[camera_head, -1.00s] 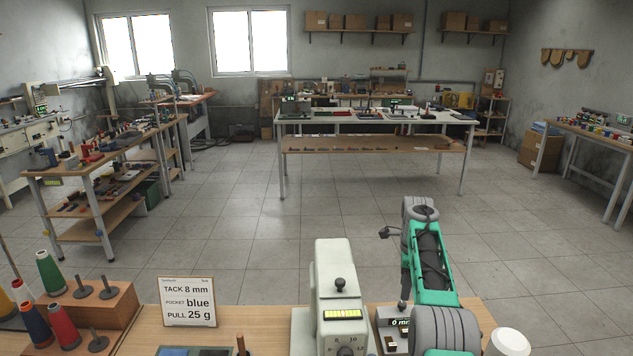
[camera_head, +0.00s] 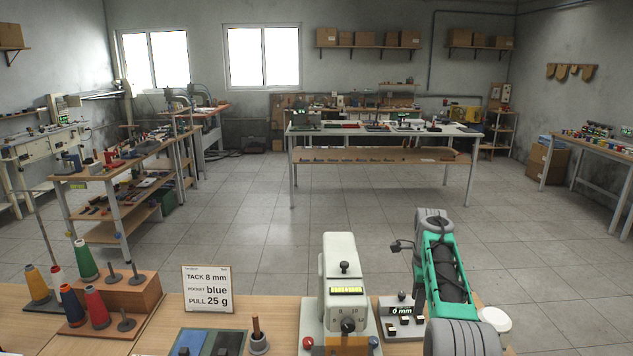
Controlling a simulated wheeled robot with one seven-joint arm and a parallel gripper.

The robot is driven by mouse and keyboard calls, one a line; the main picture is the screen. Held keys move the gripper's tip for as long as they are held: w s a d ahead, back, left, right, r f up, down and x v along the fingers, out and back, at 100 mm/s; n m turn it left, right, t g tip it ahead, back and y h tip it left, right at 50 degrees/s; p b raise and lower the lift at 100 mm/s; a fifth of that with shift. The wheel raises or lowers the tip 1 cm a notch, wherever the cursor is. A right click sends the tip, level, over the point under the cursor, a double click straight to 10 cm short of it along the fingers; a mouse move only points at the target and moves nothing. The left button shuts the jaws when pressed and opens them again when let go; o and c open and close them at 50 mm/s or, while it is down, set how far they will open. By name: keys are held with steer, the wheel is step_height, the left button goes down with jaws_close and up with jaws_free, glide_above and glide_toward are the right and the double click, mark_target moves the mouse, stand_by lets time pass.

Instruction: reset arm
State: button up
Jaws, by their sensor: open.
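My arm (camera_head: 446,272), with green links and grey joints, rises from the lower right of the view. Its top joint (camera_head: 433,216) stands above the front bench (camera_head: 220,318), and a small dark part (camera_head: 400,246) sticks out to its left. My gripper cannot be made out; the arm's far end is hidden behind the links. No object is seen held.
A white round thing (camera_head: 496,319) is at right. Open floor (camera_head: 270,220) lies beyond.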

steer(key=s+a+r+n+t, duration=0.1)
steer(key=s+a+r+n, duration=0.35)
steer(key=s+r, duration=0.25)
steer(key=s+a+r+n+t, duration=0.1)
steer(key=s+a+r+n, duration=0.3)
steer(key=s+r+n, duration=0.3)
steer(key=s+a+f+n, duration=0.1)
steer(key=s+f+n, duration=0.1)
steer(key=s, duration=0.5)
steer(key=s+a+f+n+t, duration=0.1)
steer(key=s+a+f+n, duration=0.1)
steer(key=s, duration=0.6)
steer(key=s+a+f+n, duration=0.2)
steer(key=s+f+n, duration=0.2)
steer(key=s, duration=0.4)
steer(key=shift+n+t, duration=0.3)
steer(key=shift+n, duration=0.25)
steer(key=shift+r, duration=0.1)
